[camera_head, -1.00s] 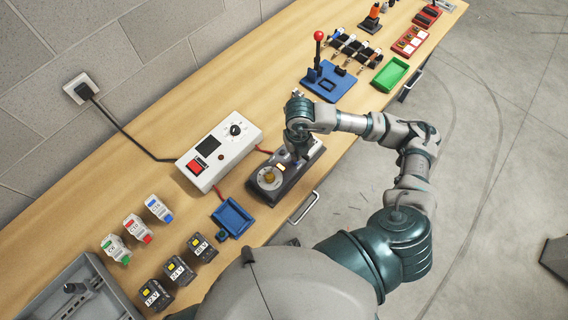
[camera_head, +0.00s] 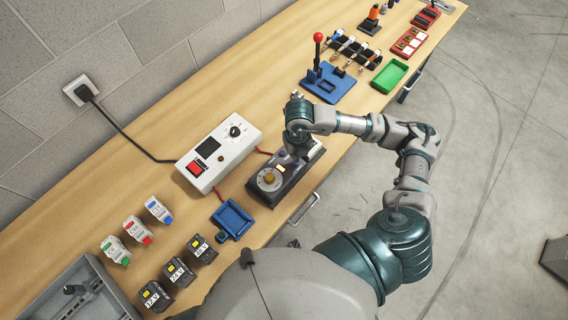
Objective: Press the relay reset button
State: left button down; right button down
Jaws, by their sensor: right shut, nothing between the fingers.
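A dark relay unit (camera_head: 287,182) with a round pale dial and a brass-coloured knob (camera_head: 269,178) lies on the bench near its front edge. My right gripper (camera_head: 302,153) is shut and empty, pointing down over the far right end of this unit. The gripper and wrist cover that end, so I cannot make out the reset button or tell whether the fingertips touch it. My left gripper is not in view.
A white box (camera_head: 226,153) with a red switch, dark display and knob stands behind the unit, joined by a red cable. A blue tray (camera_head: 232,219) lies to its left. A blue lever base (camera_head: 328,83) and green tray (camera_head: 390,75) stand farther right.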

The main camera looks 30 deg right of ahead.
jog(key=shift+f+b, duration=1.05)
jog(key=shift+f, duration=0.15)
jog(key=shift+r, duration=0.1)
notch_tip(320, 180, up, 8)
jog(key=p, duration=0.5)
dwell(0.5)
dwell(0.7)
